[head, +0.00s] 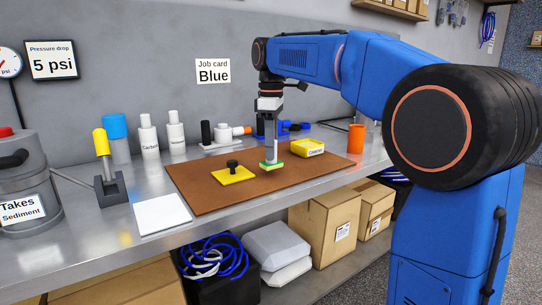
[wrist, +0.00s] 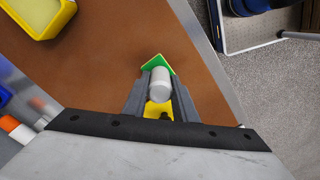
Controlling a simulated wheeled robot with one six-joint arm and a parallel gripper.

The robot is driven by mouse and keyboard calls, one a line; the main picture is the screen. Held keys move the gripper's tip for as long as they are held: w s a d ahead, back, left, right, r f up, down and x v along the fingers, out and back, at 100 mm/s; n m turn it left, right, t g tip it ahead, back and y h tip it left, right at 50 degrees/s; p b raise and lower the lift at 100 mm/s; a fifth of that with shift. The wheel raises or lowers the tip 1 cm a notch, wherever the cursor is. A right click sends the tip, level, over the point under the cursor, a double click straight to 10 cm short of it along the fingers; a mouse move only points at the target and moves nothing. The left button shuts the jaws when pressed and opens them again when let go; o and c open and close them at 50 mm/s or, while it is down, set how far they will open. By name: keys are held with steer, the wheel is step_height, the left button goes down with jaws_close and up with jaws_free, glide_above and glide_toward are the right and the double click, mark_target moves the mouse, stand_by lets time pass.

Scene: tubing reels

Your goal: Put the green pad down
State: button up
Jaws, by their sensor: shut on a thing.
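The green pad (head: 271,165) is a flat square block with a pale upright knob. My gripper (head: 271,148) is shut on that knob, above the brown mat (head: 210,196). The pad is at or just above the mat; I cannot tell if it touches. In the wrist view the green pad (wrist: 157,62) shows beyond the pale round knob top (wrist: 160,83), which sits between the fingers. Part of the pad is hidden by the knob and fingers. A yellow pad with a black knob (head: 233,174) lies on the mat to the left.
A yellow tub (head: 308,148) stands right of the gripper, and an orange cup (head: 356,138) beyond it. A white square plate (head: 161,215) lies left of the mat. White bottles (head: 149,136) stand behind. The front right of the mat is clear.

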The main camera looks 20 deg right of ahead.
steer(key=shift+f, duration=1.2)
steer(key=shift+f, duration=0.1)
steer(key=o, duration=1)
step_height(320, 180, up, 12)
steer(key=shift+r, duration=0.15)
